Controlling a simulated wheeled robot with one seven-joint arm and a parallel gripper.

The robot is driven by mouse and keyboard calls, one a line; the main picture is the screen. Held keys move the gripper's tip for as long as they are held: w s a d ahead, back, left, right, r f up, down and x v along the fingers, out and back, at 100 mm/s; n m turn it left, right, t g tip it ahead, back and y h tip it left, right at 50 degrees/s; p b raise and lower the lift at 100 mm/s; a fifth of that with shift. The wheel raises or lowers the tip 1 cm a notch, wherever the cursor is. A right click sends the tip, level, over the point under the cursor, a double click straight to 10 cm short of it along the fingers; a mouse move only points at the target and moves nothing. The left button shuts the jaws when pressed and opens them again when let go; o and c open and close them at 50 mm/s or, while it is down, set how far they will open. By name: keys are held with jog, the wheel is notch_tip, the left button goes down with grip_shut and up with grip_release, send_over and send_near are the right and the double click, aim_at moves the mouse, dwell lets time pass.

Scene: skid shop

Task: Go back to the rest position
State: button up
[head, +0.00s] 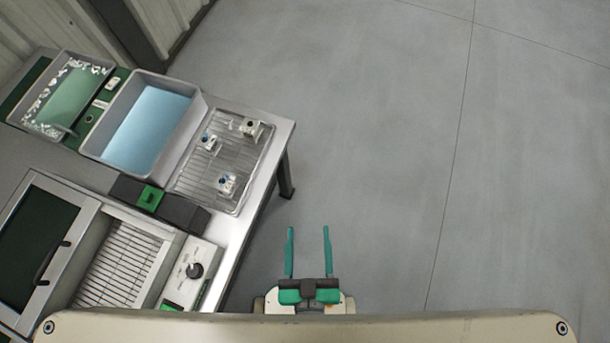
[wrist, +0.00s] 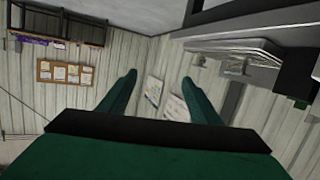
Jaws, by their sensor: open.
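My gripper (head: 308,250) is at the bottom middle of the head view, to the right of the metal table (head: 235,262) and over bare floor. Its two green fingers stand apart and point up the picture, with nothing between them. In the wrist view my gripper (wrist: 165,95) also shows open and empty. Beyond its fingertips there are a ribbed wall and posted papers (wrist: 153,90). No thing touches the fingers in either view.
The table carries a blue-bottomed basin (head: 150,122), a wire drainer tray (head: 222,160) with several small metal parts, a tray of green liquid (head: 68,98) and an oven-like machine (head: 120,262). The wrist view shows a cork board (wrist: 66,72). The floor (head: 400,150) to the right is clear.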

jog(key=shift+s+a+r+m, duration=0.35)
jog(key=shift+s+r+m, duration=0.25)
jog(key=shift+s, duration=0.25)
